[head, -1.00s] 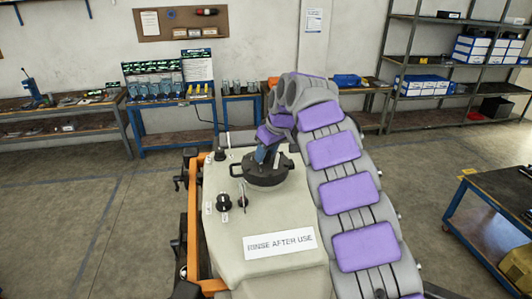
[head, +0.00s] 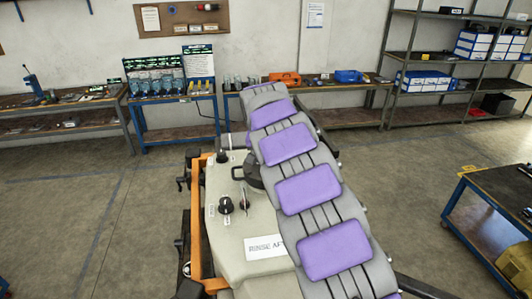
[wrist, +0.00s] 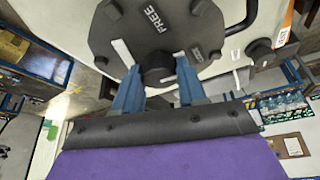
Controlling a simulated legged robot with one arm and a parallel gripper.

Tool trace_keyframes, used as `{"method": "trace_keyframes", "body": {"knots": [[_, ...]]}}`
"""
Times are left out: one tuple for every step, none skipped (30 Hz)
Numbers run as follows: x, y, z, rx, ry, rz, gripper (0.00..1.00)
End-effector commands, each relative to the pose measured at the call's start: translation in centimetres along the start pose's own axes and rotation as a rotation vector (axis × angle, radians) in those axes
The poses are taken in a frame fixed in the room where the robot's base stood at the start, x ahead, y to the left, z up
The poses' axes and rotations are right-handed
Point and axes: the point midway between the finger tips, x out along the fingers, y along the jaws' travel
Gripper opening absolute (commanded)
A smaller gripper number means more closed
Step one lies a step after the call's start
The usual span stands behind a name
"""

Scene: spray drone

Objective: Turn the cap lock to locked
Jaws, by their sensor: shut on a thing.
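The black cap (wrist: 110,32) fills the top of the wrist view, with "FREE" lettering and a pale bar mark on its face. A round dark knob (wrist: 158,75) stands at its middle. My gripper (wrist: 158,63) has its two blue fingers on either side of this knob, shut on it. In the head view only the left part of the cap (head: 245,172) shows on top of the beige tank (head: 235,220); my arm hides the rest and the gripper. A second marking on the cap's right is too small to read.
Two dark knobs, the front one (head: 226,205) and the rear one (head: 222,156), and a small switch stand on the tank left of the cap. An orange frame (head: 196,220) edges the tank. Benches line the back wall; a blue-framed table (head: 490,205) stands at right.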

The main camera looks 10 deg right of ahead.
Motion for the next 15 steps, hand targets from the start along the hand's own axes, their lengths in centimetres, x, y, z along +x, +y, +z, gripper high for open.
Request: {"method": "trace_keyframes", "body": {"knots": [[-0.06, -0.21, -0.02, 0.035, 0.001, 0.014, 0.10], [-0.04, -0.23, 0.01, 0.058, 0.000, 0.024, 0.10], [-0.02, -0.21, 0.04, 0.089, -0.001, 0.038, 0.10], [-0.02, -0.24, 0.06, 0.111, -0.001, 0.047, 0.11], [-0.02, -0.24, 0.05, 0.133, -0.001, 0.056, 0.11], [-0.04, -0.26, 0.01, 0.160, 0.001, 0.066, 0.11], [-0.07, -0.32, -0.03, 0.180, 0.003, 0.073, 0.11], [-0.07, -0.33, -0.06, 0.198, 0.004, 0.080, 0.11], [-0.06, -0.34, -0.07, 0.222, 0.004, 0.090, 0.11], [-0.04, -0.36, -0.04, 0.239, 0.002, 0.096, 0.11], [0.00, -0.35, 0.00, 0.253, 0.001, 0.103, 0.11], [0.06, -0.32, 0.04, 0.272, -0.001, 0.112, 0.11], [0.08, -0.32, 0.05, 0.285, -0.001, 0.118, 0.11], [0.10, -0.34, 0.05, 0.296, -0.001, 0.122, 0.11], [0.11, -0.37, 0.04, 0.311, -0.001, 0.127, 0.11]]}}
